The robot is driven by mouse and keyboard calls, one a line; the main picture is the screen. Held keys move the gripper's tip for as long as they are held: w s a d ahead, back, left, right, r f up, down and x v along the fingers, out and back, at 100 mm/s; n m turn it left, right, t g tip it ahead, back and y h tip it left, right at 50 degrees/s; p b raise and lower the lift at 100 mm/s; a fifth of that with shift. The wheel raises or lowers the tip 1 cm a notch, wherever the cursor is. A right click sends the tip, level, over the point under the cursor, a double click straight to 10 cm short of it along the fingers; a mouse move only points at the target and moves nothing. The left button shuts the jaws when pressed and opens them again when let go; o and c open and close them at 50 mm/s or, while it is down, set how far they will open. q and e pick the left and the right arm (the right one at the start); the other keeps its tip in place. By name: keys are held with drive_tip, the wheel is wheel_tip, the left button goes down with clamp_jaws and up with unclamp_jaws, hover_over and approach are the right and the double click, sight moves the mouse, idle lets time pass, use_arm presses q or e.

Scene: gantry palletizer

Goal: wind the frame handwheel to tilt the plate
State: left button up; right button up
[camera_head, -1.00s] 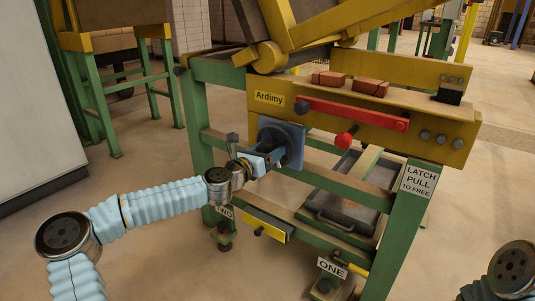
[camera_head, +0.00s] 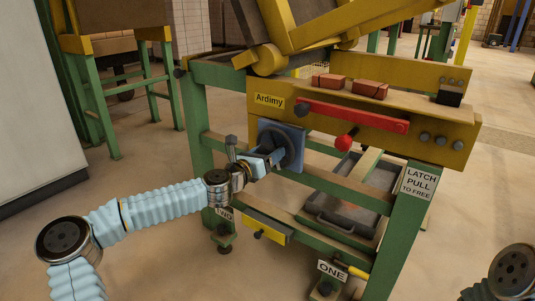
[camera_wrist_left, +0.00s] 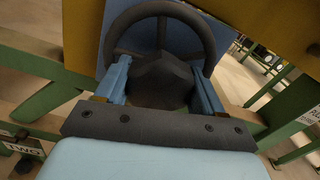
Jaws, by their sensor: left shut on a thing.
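The handwheel (camera_head: 289,146) is a dark ring with spokes and a hub, mounted on a blue plate on the green and yellow frame. It also shows in the left wrist view (camera_wrist_left: 206,30), with its rim beyond the fingers. My left gripper (camera_head: 270,157) reaches it from the left and is shut on its dark hub (camera_wrist_left: 160,80); the blue fingers lie on either side of that hub. The tilting plate (camera_head: 330,25), yellow-edged, slants upward above the frame. The right gripper is out of view; only part of my right arm shows at the lower right.
Red blocks (camera_head: 370,90) rest on the yellow ledge. A grey tray (camera_head: 345,225) lies low inside the frame.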

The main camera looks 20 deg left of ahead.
use_arm(q)
drive_tip(key=shift+f, duration=0.15)
idle(0.6)
drive_tip(key=o, duration=1)
drive_tip(key=v, duration=1.3)
drive_tip(key=shift+s, duration=0.4)
drive_tip(key=shift+p, duration=0.3)
